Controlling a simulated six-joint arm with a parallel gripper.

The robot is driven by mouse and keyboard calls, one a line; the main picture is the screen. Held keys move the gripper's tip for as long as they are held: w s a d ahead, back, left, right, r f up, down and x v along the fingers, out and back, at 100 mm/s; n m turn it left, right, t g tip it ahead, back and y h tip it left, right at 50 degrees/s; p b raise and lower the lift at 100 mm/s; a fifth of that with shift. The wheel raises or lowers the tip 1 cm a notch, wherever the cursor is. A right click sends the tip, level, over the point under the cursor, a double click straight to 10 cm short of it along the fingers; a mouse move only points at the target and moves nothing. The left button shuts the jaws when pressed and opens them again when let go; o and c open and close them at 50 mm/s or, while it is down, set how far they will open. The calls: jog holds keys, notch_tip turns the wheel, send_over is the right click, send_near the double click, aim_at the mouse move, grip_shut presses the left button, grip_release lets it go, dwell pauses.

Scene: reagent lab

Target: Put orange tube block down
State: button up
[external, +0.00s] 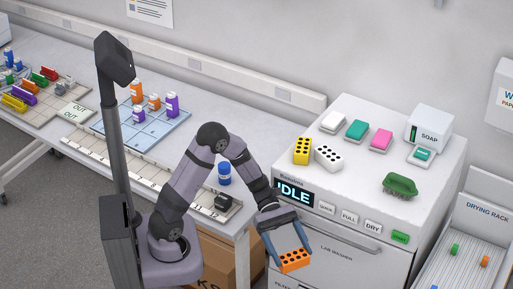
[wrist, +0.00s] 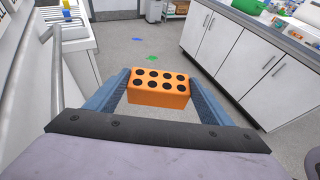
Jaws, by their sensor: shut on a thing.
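The orange tube block (external: 295,261) has rows of dark round holes in its top. It is held between the two blue fingers of my gripper (external: 289,252), in the air in front of the lab washer. In the wrist view the orange tube block (wrist: 159,88) sits between the fingertips of my gripper (wrist: 158,90), holes facing the camera, with floor behind it. My gripper is shut on it. No surface is seen touching the block from below.
A drying rack (external: 465,268) stands at right. The bench holds a blue grid mat (external: 120,128) and a blue-capped bottle (external: 224,174).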

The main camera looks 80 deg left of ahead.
jog(key=s+a+f+n+t+y+p, duration=0.1)
jog(key=a+f+n+t+y+p, duration=0.1)
jog(key=a+f+n+t, duration=0.5)
jog(key=s+a+r+m+g+p, duration=0.2)
jog(key=s+a+r+p, duration=0.15)
jog(key=a, duration=0.55)
jog(key=s+a+r+m+g+p, duration=0.2)
jog(key=s+a+p, duration=0.15)
jog(key=a, duration=0.55)
jog(key=w+a+r+n+t+y+b, duration=0.2)
jog(key=w+a+r+n+y, duration=0.1)
jog(key=a, duration=0.7)
jog(key=w+a+r+n+t+y+b, duration=0.2)
jog(key=a+r+n+t+y, duration=0.15)
jog(key=a, duration=0.55)
jog(key=w+a+r+n+t+y+b, duration=0.2)
jog(key=w+a+r+n+b, duration=0.15)
jog(key=a, duration=0.65)
jog(key=s+a+f+n+y+b, duration=0.2)
jog(key=s+a+f+b, duration=0.3)
jog(key=b, duration=0.6)
jog(key=shift+s+a+f, duration=0.3)
jog(key=shift+s+a, duration=0.1)
jog(key=shift+a, duration=0.95)
jog(key=shift+y, duration=0.25)
jog(key=shift+f+p, duration=0.85)
jog(key=shift+f, duration=4.15)
